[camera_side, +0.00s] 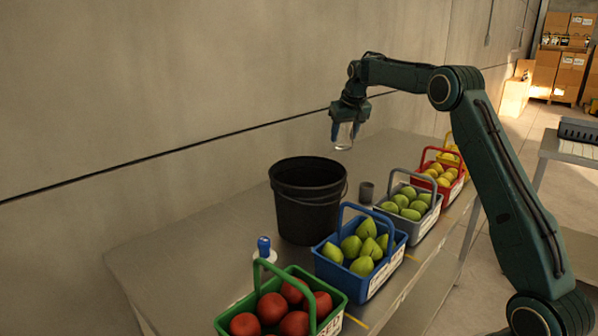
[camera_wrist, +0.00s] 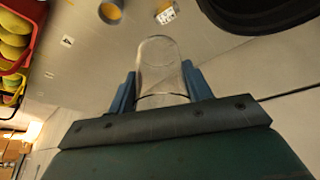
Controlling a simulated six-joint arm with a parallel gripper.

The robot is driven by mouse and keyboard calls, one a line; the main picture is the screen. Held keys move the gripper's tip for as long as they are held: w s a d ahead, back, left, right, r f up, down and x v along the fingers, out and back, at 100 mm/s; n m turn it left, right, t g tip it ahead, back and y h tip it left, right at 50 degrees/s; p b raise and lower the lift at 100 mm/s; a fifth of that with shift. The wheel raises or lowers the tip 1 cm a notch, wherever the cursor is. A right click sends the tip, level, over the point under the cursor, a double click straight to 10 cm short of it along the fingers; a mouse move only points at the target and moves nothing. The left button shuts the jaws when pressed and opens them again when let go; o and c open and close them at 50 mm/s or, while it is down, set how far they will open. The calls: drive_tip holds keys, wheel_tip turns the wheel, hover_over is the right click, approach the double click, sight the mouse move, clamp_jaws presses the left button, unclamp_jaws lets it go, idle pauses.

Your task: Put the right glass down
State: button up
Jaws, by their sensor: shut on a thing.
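My gripper (camera_side: 346,127) is shut on a clear glass (camera_side: 344,141) and holds it in the air above the grey table (camera_side: 160,262), behind and to the right of the black bucket. In the wrist view the glass (camera_wrist: 160,62) sits between the two blue fingers of my gripper (camera_wrist: 160,88), its far end pointing away from the wrist. The glass looks empty. No second clear glass can be made out.

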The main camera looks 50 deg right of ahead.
drive_tip(key=s+a+r+n+y, duration=0.1)
drive_tip(key=s+a+r+n, duration=0.15)
drive_tip(key=a, duration=0.85)
drive_tip(key=s+a+r+n+y, duration=0.1)
drive_tip(key=s+a+n, duration=0.2)
drive_tip(key=a, duration=0.8)
drive_tip(key=w+a+f+n+y, duration=0.1)
drive_tip(key=w+a+f+n, duration=0.1)
drive_tip(key=w+a, duration=1.4)
drive_tip(key=shift+w+a+f+n+t, duration=0.4)
drive_tip(key=shift+w+f, duration=0.25)
drive_tip(key=shift+f, duration=0.25)
wheel_tip(320, 180, down, 14)
drive_tip(key=shift+f, duration=0.15)
drive_tip(key=shift+f, duration=2.85)
drive_tip(key=shift+f, duration=0.15)
